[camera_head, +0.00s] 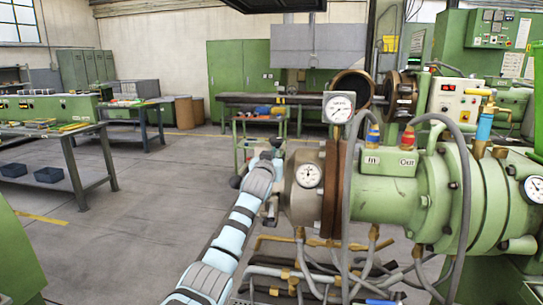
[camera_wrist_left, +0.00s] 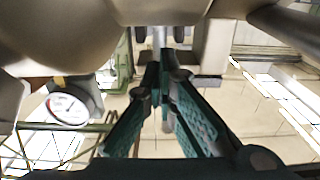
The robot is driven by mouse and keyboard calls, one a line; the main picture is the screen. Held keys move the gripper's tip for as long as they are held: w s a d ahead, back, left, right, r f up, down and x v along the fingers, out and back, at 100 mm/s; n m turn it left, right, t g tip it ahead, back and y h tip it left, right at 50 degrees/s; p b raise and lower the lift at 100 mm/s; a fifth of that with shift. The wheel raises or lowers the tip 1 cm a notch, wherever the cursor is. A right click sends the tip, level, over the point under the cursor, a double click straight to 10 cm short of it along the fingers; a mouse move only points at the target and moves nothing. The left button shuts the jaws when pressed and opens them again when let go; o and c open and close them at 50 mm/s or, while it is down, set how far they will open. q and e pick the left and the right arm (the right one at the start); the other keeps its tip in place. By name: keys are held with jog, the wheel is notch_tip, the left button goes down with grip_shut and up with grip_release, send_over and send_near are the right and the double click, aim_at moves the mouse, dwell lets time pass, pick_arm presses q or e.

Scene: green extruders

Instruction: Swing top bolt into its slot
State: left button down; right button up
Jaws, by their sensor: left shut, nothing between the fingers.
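The green extruder (camera_head: 390,195) has a grey metal head (camera_head: 299,191) at its left end, against a brown flange (camera_head: 332,190). My left arm reaches up to the left side of this head. My left gripper (camera_head: 277,146) is by the head's upper left edge, small and partly hidden by my own wrist. In the left wrist view its teal fingers (camera_wrist_left: 165,72) are shut, with nothing between them. A pale upright rod (camera_wrist_left: 160,38), possibly the top bolt, shows just beyond the fingertips; I cannot tell whether they touch. The bolt's slot cannot be made out. My right gripper is out of view.
A pressure gauge (camera_head: 339,107) stands above the head. Another gauge (camera_head: 309,175) is on the head's face. Grey hoses (camera_head: 347,215) and pipes run below and in front. Open floor (camera_head: 150,200) lies left of my left arm.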

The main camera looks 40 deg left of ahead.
pick_arm(q)
jog(key=shift+w+a+r+p, duration=0.2)
jog(key=shift+w+a+p, duration=0.15)
jog(key=shift+w, duration=0.25)
jog(key=shift+s, duration=0.1)
jog(key=p+v, duration=0.1)
jog(key=v, duration=1.2)
dwell(0.5)
